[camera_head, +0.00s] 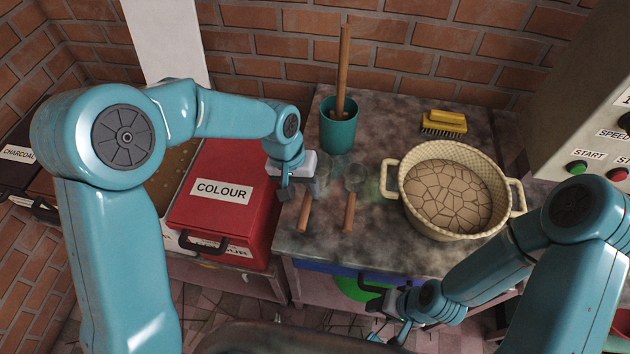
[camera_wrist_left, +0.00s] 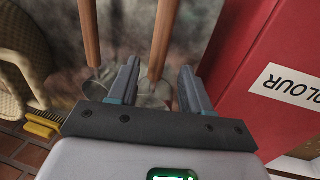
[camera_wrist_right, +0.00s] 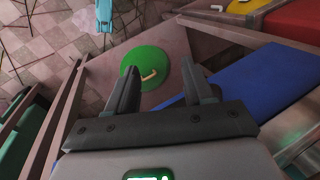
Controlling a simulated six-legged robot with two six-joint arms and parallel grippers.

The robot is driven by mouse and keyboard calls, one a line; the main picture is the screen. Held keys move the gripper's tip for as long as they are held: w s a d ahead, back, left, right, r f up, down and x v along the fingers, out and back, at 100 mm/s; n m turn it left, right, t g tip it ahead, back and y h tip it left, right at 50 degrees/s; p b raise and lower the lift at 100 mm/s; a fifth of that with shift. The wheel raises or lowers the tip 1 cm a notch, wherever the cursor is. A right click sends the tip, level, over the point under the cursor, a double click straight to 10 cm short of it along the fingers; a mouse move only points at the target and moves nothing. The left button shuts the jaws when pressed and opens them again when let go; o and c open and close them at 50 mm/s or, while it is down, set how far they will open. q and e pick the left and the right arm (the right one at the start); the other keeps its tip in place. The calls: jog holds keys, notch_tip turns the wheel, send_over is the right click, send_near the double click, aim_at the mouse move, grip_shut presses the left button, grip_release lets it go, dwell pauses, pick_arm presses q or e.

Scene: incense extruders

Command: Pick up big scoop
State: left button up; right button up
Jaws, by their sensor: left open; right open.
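Two scoops with wooden handles and see-through heads lie side by side on the dark worktop. The left scoop (camera_head: 304,214) has its head partly hidden by my left gripper (camera_head: 287,190); that head looks the larger. The right scoop (camera_head: 349,212) has a round head that shows clearly. My left gripper is open and empty above the left scoop. In the left wrist view, the left scoop's handle (camera_wrist_left: 164,35) runs up from between the fingertips, and the right scoop's handle (camera_wrist_left: 89,32) is outside them. My right gripper (camera_head: 380,298) is open and empty below the worktop's front edge.
A red COLOUR box (camera_head: 225,190) stands close to the left. A teal cup (camera_head: 339,132) with a wooden stick stands behind the scoops. A cream basket (camera_head: 420,222) and a yellow brush (camera_head: 444,122) are to the right. A green lid (camera_wrist_right: 146,68) and blue container (camera_wrist_right: 232,90) sit below.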

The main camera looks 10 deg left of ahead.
aim_at(307, 196)
pick_arm(q)
jog(key=f+b, duration=0.1)
jog(key=f, duration=0.1)
jog(key=d+f+b, duration=0.1)
jog(key=f, duration=0.1)
jog(key=shift+w+f+b, duration=0.2)
jog(key=shift+f+b, duration=0.05)
jog(key=shift+b, duration=0.1)
jog(key=shift+d+f, duration=0.15)
jog(key=shift+f, duration=0.1)
jog(key=shift+r, duration=0.1)
grip_shut()
notch_tip(307, 196, up, 20)
jog(key=shift+p, duration=0.3)
